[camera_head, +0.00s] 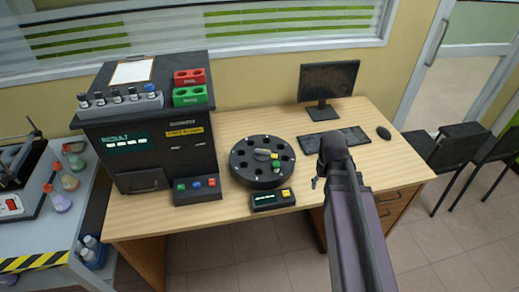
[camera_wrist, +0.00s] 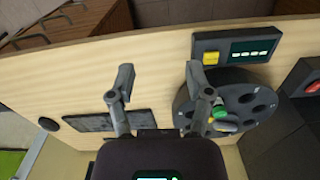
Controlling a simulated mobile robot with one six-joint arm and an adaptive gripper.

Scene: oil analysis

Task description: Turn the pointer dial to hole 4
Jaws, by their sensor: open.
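The round black dial (camera_head: 240,174) stands on the wooden desk, with a ring of dark holes in its top. A grey pointer knob (camera_head: 262,154) sits at its middle. A green-and-yellow piece (camera_head: 276,165) stands on its right side. Hole numbers are too small to read. My gripper (camera_head: 316,181) is right of the dial, apart from it, and looks empty. In the wrist view my gripper (camera_wrist: 158,78) has its two fingers spread over bare desk. The dial (camera_wrist: 258,82) is at the right there, partly behind the right finger; whether they touch cannot be told.
A small display box with a yellow button (camera_head: 272,199) sits in front of the dial. A black analyser (camera_head: 150,150) stands left, with a button box (camera_head: 197,190). A keyboard (camera_head: 334,141), monitor (camera_head: 328,82) and mouse (camera_head: 383,133) are at the back right.

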